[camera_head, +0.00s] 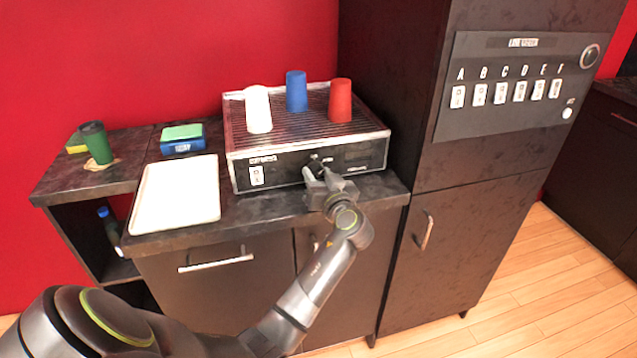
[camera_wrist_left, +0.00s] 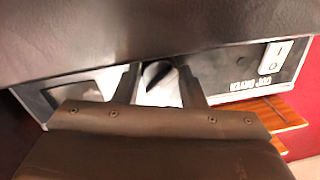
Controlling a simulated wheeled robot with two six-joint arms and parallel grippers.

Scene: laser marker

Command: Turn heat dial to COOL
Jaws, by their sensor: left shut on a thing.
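The heat dial (camera_head: 316,164) is a small black knob on the front panel of a grey box-shaped dryer (camera_head: 380,118) on the counter. My left gripper (camera_head: 319,176) reaches up to the panel from below and is shut on the dial. In the left wrist view the dark dial (camera_wrist_left: 157,74) sits between the two fingers of the left gripper (camera_wrist_left: 160,88). The lettering around the dial is too small to read, so its setting cannot be told. My right gripper is not in view.
A white switch (camera_head: 256,175) is on the panel's left. White (camera_head: 258,110), blue (camera_head: 296,92) and red (camera_head: 340,100) cups stand upside down on the ribbed top. A white tray (camera_head: 178,194) lies to the left. A tall cabinet (camera_head: 470,205) with lettered switches stands close on the right.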

